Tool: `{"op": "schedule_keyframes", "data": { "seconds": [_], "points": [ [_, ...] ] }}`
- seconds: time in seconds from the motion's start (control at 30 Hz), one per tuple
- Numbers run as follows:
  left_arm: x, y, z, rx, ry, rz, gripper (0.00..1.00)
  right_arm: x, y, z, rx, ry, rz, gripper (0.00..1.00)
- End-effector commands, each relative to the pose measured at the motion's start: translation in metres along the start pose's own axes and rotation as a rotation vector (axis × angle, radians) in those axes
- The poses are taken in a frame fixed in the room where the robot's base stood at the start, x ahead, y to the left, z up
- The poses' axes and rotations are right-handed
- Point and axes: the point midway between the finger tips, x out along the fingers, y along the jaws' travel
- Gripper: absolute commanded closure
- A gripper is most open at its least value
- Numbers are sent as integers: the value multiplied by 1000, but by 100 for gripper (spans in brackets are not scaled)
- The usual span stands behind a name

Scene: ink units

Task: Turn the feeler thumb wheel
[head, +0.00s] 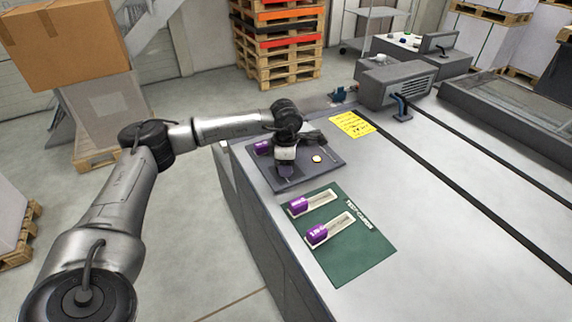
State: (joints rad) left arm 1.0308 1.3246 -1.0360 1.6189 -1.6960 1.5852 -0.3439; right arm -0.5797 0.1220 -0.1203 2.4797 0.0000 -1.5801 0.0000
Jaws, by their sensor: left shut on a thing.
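My left gripper (286,174) points down over the dark grey mat (323,174) at the near left of the grey machine bed. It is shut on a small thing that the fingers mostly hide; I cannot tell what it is. A purple block (262,147) lies on the mat just left of the gripper, and a small round cream disc (317,159) lies to its right. I cannot make out a feeler thumb wheel for certain. Small blue fittings stand farther back, one on the bed (402,107) and one at its left edge (338,95). My right gripper is not in view.
A green mat (360,262) in front holds two pale trays with purple-ended pieces (298,205) (317,235). A yellow note (352,125) lies behind the dark mat. A grey vented housing (396,84) stands at the back. The bed to the right is clear apart from dark slots.

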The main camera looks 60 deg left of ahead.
Motion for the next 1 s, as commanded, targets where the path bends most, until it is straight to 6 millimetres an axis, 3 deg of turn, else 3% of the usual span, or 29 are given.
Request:
{"op": "schedule_keyframes", "data": {
  "seconds": [0.1,0.23,0.53,0.97,1.0],
  "points": [
    [0,0,0,0,0,0,82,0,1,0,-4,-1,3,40],
    [-3,0,0,29,1,-2,82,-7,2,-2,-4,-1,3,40],
    [-4,-1,1,297,0,-3,82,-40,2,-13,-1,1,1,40],
    [-1,0,1,369,-2,0,82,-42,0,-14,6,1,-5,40],
    [-1,0,1,369,-2,1,58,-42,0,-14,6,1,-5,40]
  ]
}}
